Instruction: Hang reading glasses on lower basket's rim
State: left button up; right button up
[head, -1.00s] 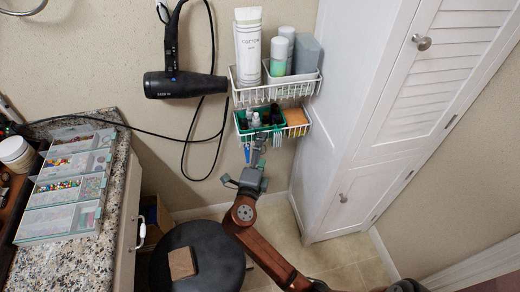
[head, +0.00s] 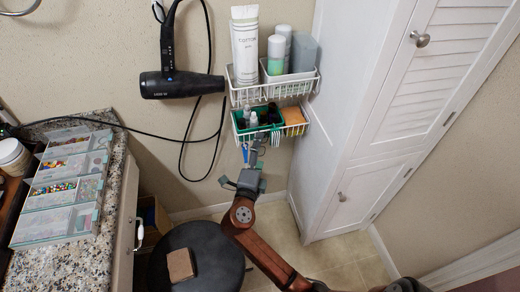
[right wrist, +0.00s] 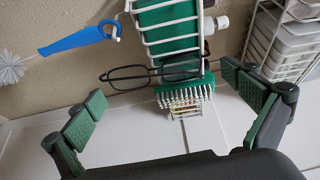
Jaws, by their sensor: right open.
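The reading glasses (right wrist: 155,72) have a thin dark frame and show in the right wrist view at the outside of the lower basket, lenses below its rim. They look hung there; the exact contact at the rim is hard to tell. The lower basket (right wrist: 165,48) is white wire with green bins inside; in the head view the basket (head: 296,134) is on the wall below another one. My right gripper (right wrist: 165,92) is open and empty, its green-padded fingers wide apart on either side, short of the glasses. In the head view my right gripper (head: 246,176) is just below the basket. My left gripper is out of view.
A green brush (right wrist: 186,92) hangs by the glasses, and a blue item (right wrist: 75,42) hangs to the left. The upper basket (head: 285,92) holds bottles. A hair dryer (head: 180,84) hangs left, a white cabinet (head: 350,120) stands right. A black stool (head: 205,245) is below.

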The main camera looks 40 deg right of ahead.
jog(key=v, duration=1.1)
jog(key=shift+s+a, duration=0.15)
jog(key=shift+a, duration=0.2)
